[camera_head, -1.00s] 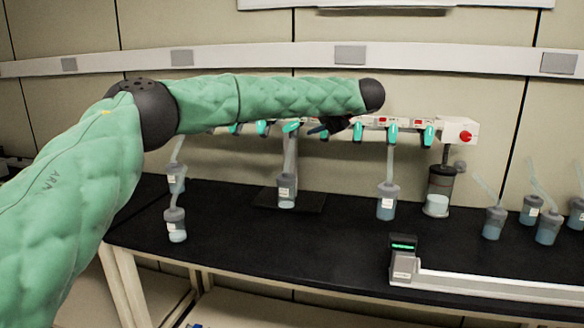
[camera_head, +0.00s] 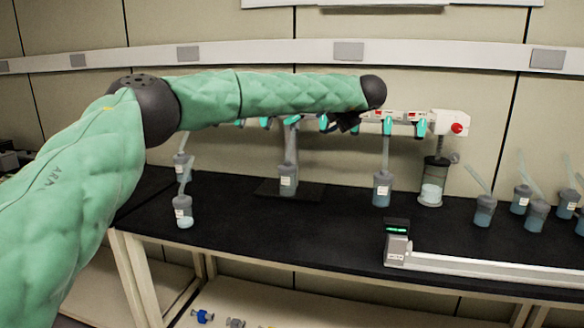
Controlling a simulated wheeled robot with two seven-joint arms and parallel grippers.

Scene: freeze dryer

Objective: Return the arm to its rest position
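My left arm, in a green quilted sleeve, comes in from the left and stretches level across the picture in front of the freeze dryer manifold (camera_head: 432,119). My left gripper (camera_head: 345,124) shows only as a small dark shape below the arm's black end, close to the manifold's green valves. Its fingers are mostly hidden, and I cannot tell whether they are open or shut. Flasks hang below the manifold, one in the middle (camera_head: 287,181) and one to its right (camera_head: 382,189). My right gripper is out of view.
The black bench (camera_head: 290,230) has clear room at its front. A device with a green display (camera_head: 397,243) and a long white bar stands at front right. Several flasks (camera_head: 484,211) stand on the right. Two flasks (camera_head: 183,211) are at the left, near my arm. Small parts (camera_head: 203,316) lie below.

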